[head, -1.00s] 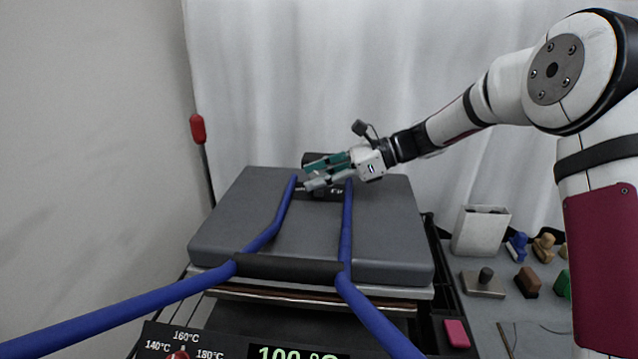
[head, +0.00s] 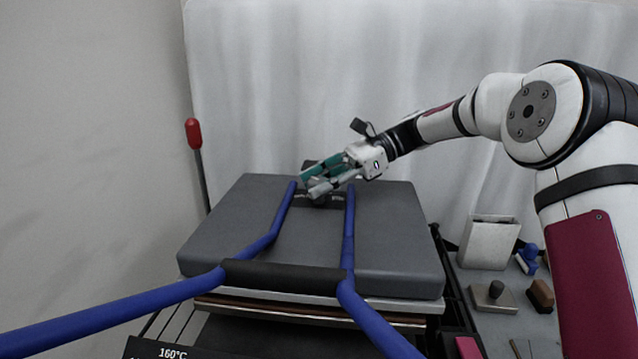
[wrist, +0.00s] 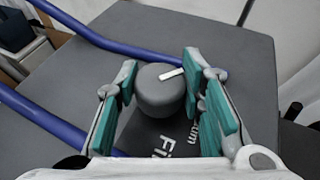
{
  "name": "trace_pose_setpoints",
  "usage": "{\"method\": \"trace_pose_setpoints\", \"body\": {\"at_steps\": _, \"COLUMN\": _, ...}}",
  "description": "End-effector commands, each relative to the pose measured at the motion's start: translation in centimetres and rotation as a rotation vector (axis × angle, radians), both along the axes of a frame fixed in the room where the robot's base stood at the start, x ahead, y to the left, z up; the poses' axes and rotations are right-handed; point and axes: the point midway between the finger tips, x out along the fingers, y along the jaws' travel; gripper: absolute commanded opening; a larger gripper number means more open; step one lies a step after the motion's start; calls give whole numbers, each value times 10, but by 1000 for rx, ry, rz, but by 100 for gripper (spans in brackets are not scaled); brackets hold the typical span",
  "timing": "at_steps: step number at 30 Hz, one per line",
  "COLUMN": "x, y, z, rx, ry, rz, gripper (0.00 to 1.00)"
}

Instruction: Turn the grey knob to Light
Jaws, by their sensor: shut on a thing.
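The grey knob (wrist: 160,97) is a round cap with a white pointer line on top, in the middle of the wrist view. The line points toward the right finger. My gripper (wrist: 162,85) has its green-padded fingers on either side of the knob and is shut on it. In the head view my gripper (head: 311,184) is at the top rear of the grey press. A dark label plate (wrist: 172,140) under the knob shows "Firm" and the end of a word, "um". The word Light cannot be seen.
The knob sits on the thick grey press top (head: 395,240). Blue handle bars (head: 272,228) run along both sides of the knob, joined by a black grip (head: 283,276). A red-tipped lever (head: 193,132) stands at the left. A white bin (head: 488,243) and small blocks stand at the right.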

Motion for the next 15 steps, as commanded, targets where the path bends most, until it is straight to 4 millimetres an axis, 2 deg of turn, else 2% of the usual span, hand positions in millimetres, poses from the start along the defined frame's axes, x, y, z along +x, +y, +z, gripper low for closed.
{"method": "trace_pose_setpoints", "body": {"at_steps": 3, "x": -1, "y": 0, "z": 0, "rx": 0, "ry": 2, "rz": 2, "gripper": 8}}
{"method": "trace_pose_setpoints", "body": {"at_steps": 4, "x": -1, "y": 0, "z": 0, "rx": 0, "ry": 2, "rz": 2, "gripper": 42}}
{"method": "trace_pose_setpoints", "body": {"at_steps": 6, "x": -1, "y": 0, "z": 0, "rx": 1, "ry": 1, "rz": 2, "gripper": 57}}
{"method": "trace_pose_setpoints", "body": {"at_steps": 15, "x": 0, "y": 0, "z": 0, "rx": 0, "ry": 0, "rz": 0, "gripper": 57}}
